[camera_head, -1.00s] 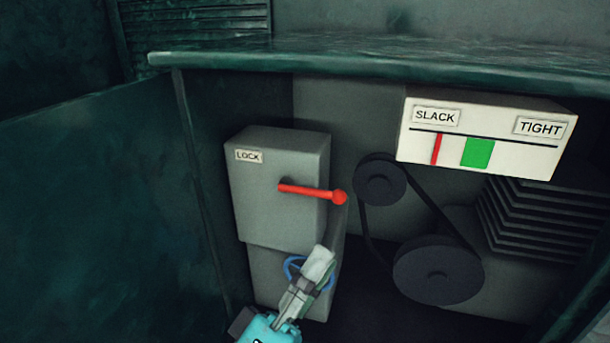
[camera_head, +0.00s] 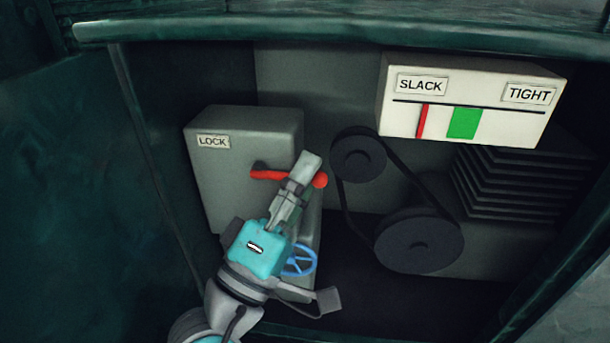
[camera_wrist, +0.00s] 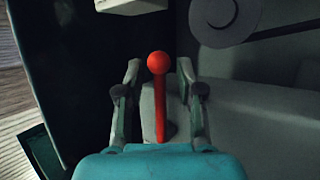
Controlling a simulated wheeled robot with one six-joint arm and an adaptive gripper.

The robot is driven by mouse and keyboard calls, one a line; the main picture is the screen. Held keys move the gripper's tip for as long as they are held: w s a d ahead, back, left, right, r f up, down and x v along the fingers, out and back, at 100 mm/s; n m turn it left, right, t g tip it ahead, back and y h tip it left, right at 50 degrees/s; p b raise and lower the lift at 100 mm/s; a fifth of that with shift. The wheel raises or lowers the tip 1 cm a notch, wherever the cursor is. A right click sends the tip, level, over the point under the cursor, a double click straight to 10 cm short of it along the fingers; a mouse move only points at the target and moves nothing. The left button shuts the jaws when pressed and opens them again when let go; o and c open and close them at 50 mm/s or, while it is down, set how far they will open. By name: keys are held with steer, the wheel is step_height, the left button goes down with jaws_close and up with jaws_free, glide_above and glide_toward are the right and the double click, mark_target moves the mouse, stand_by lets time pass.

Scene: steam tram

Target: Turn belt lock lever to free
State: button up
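The red belt lock lever (camera_head: 268,174) points right from the grey box (camera_head: 240,180) with the LOCK label (camera_head: 213,141). Its round red knob (camera_head: 320,180) shows just right of my gripper. My gripper (camera_head: 307,168) is at the lever and covers part of its shaft in the head view. In the wrist view the lever (camera_wrist: 159,105) stands between the two fingers of my gripper (camera_wrist: 160,75), with a gap visible on each side. The fingers are apart. In the head view I cannot tell whether they touch the lever.
A blue handwheel (camera_head: 299,260) sits below the lever, near my gripper. A belt runs over two dark pulleys (camera_head: 419,240) to the right. The SLACK/TIGHT gauge (camera_head: 470,100) has its red pointer left of the green block. A ledge (camera_head: 330,38) overhangs the bay.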

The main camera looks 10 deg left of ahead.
steer(key=shift+w+r, duration=0.1)
jaws_close()
steer(key=shift+d+n, duration=0.1)
steer(key=shift+n, duration=0.2)
steer(key=shift+r+n+t+y, duration=0.25)
steer(key=shift+n+t+y, duration=0.3)
steer(key=shift+n, duration=0.3)
steer(key=shift+r+n+t+y, duration=0.3)
steer(key=shift+n+t+y, duration=0.1)
steer(key=shift+n+y, duration=0.35)
steer(key=shift+r+n+t+y, duration=0.25)
steer(key=shift+n+t+y, duration=0.25)
steer(key=shift+n, duration=0.4)
jaws_free()
steer(key=v, duration=1.2)
steer(key=shift+a, duration=0.25)
